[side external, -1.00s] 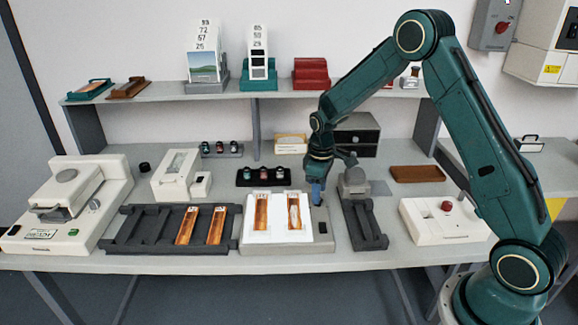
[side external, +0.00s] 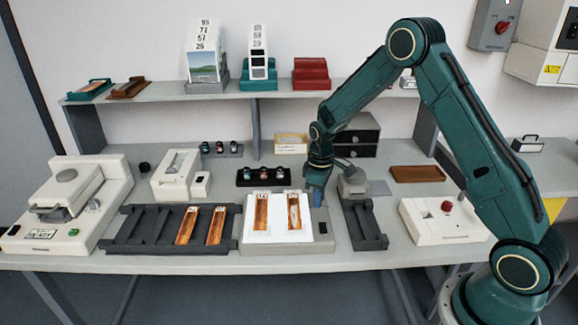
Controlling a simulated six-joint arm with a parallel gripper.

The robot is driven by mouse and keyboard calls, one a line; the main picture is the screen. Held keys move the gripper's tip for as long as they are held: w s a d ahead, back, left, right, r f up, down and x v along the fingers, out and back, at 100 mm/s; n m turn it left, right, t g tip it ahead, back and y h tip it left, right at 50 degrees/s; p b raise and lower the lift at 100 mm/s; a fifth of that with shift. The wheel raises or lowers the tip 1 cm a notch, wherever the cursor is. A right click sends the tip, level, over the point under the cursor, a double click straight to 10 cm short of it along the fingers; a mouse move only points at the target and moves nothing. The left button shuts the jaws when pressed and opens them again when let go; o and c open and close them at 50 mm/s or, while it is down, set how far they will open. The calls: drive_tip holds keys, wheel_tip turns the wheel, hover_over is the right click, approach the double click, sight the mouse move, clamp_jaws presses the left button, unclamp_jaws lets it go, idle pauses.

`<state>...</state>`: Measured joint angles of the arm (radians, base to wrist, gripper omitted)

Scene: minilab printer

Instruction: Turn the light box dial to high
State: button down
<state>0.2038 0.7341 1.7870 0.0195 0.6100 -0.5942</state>
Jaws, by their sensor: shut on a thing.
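The light box (side external: 285,236) stands at the front middle of the bench, with a bright white panel on top and two amber film strips (side external: 261,212) lying on it. My gripper (side external: 317,205) points down at the light box's right side, beyond the panel's right edge. Its blue fingertips are shut on the light box dial, which they hide. The dial's setting cannot be read. A small dark switch (side external: 323,228) shows on the box just in front of the fingertips.
A dark rack (side external: 150,229) with two amber strips stands left of the light box. A dark tray (side external: 366,232) and a grey device (side external: 353,182) are close to the right of my gripper. A white box with a red knob (side external: 446,206) stands farther right. Small bottles (side external: 264,173) stand behind.

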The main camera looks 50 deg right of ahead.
drive_tip(key=shift+m, duration=0.5)
drive_tip(key=m, duration=0.9)
drive_tip(key=shift+m, duration=0.4)
drive_tip(key=m, duration=0.5)
drive_tip(key=shift+w, duration=0.1)
drive_tip(key=m, duration=0.5)
drive_tip(key=shift+m, duration=0.3)
drive_tip(key=c, duration=1.3)
unclamp_jaws()
drive_tip(key=shift+o, duration=0.2)
